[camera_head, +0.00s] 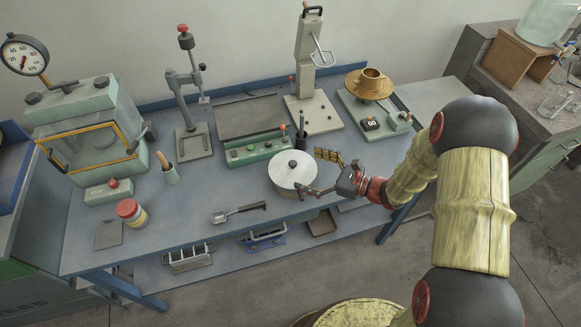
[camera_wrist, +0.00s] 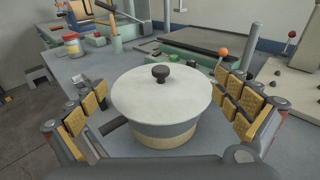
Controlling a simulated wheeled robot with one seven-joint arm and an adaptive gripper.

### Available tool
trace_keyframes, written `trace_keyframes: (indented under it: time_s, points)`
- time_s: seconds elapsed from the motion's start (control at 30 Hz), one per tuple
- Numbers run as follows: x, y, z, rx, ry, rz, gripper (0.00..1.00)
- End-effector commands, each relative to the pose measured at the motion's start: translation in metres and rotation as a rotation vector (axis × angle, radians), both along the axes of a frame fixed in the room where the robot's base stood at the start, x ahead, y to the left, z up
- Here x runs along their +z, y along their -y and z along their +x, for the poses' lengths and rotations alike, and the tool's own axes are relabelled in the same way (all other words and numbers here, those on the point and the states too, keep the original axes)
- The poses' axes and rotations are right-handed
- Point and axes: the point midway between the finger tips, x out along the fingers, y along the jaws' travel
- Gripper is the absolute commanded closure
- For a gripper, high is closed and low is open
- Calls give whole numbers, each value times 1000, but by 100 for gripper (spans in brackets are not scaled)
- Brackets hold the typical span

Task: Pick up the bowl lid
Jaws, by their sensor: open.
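The bowl lid (camera_head: 292,167) is a round off-white disc with a small dark knob. It rests on a round bowl (camera_head: 292,191) near the front edge of the bench. In the wrist view the lid (camera_wrist: 160,96) fills the middle, with its black knob on top and the grey and tan bowl (camera_wrist: 162,138) under it. My gripper (camera_head: 318,190) is at the right side of the bowl in the head view. In the wrist view my gripper (camera_wrist: 168,112) is open, with one padded finger on each side of the lid. No grip on the lid or knob shows.
A metal scoop (camera_head: 238,212) lies left of the bowl. A green control box (camera_head: 258,149) stands behind it, and a brass-coloured block (camera_head: 329,156) lies behind to the right. A red-lidded jar (camera_head: 131,212) stands at the left. The bench front (camera_head: 170,230) is partly clear.

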Motion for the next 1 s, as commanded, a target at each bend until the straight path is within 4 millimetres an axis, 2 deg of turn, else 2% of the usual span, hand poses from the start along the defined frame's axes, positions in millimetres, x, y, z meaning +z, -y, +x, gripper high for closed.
trace_keyframes:
  time_s: [0.4,0.67,1.0]
  points:
    - [-9,-43,25,2,1,-1,0]
    - [-8,-45,27,0,1,-2,0]
    - [-8,-45,26,1,0,-1,18]
